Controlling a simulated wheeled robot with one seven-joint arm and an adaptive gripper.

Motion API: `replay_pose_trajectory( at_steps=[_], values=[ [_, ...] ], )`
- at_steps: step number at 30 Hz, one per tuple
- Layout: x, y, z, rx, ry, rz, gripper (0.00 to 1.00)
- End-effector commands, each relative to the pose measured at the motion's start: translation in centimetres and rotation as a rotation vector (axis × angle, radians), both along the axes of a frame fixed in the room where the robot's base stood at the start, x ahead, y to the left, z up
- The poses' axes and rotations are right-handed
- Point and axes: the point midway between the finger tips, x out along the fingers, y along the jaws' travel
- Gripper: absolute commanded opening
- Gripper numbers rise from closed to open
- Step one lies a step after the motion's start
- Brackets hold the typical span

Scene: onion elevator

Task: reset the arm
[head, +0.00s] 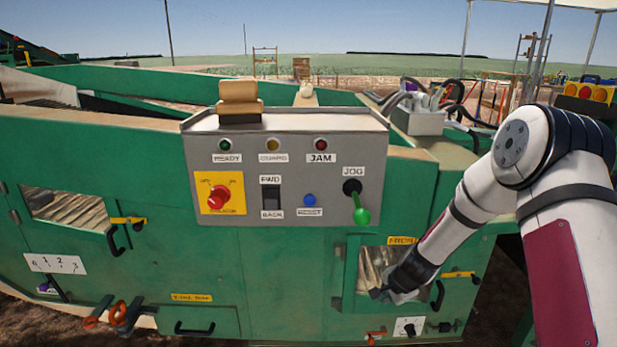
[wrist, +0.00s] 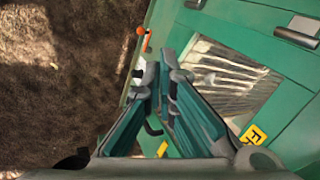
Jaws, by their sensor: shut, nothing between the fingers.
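My arm (head: 500,190) reaches down from the right side of the head view, bent at its elbow. My gripper (head: 378,293) is low in front of the window (head: 369,268) at the lower right of the green machine. In the wrist view, my gripper's fingers (wrist: 160,72) come together at their tips and hold nothing. The same window (wrist: 225,75) lies to the right of the fingers there. I cannot tell whether the gripper touches the machine.
A grey control box (head: 284,140) with a red rotary switch (head: 219,197), a black rocker switch (head: 271,196) and a green-tipped jog lever (head: 361,212) is on the machine. An orange handle (wrist: 140,31) sticks out near the fingers. Brown ground (wrist: 60,80) lies at the left in the wrist view.

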Motion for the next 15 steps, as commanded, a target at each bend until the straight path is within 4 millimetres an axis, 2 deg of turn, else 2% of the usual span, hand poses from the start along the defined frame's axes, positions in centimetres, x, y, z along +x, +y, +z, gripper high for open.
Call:
replay_pose_trajectory(
  at_steps=[1, 6, 11, 15],
  values=[
    [-0.3, 0.6, 2.6, -0.011, -0.006, 0.054, 0.00],
    [-3.0, 2.5, 9.6, -0.047, 0.005, 0.242, 0.00],
    [-6.8, 4.0, 15.5, -0.090, 0.025, 0.405, 0.00],
    [-11.0, 4.8, 20.0, -0.133, 0.050, 0.537, 0.00]
  ],
)
